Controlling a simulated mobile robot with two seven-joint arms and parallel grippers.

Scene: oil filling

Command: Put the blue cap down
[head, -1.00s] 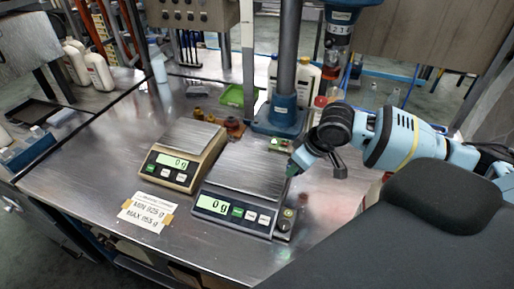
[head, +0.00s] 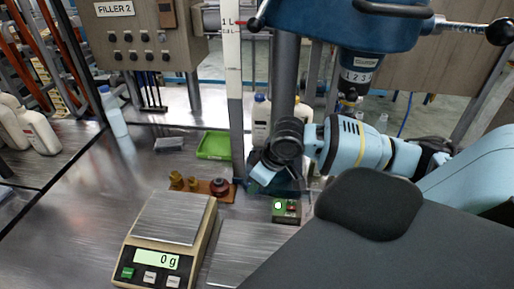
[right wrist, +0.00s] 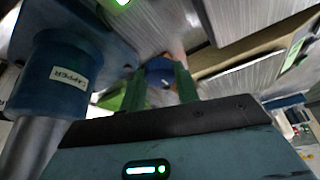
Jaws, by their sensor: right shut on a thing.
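The blue cap (right wrist: 160,72) shows in the right wrist view between the two green fingers of my right gripper (right wrist: 159,80), which is shut on it. I cannot tell how high the cap is above the table. My left gripper is not in view.
A wooden board with brass and red pieces (head: 201,186) lies left of the gripper, with a green tray (head: 214,146) behind. A green button box (head: 286,211) is near right. The scale (head: 170,220) reads 0 g.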

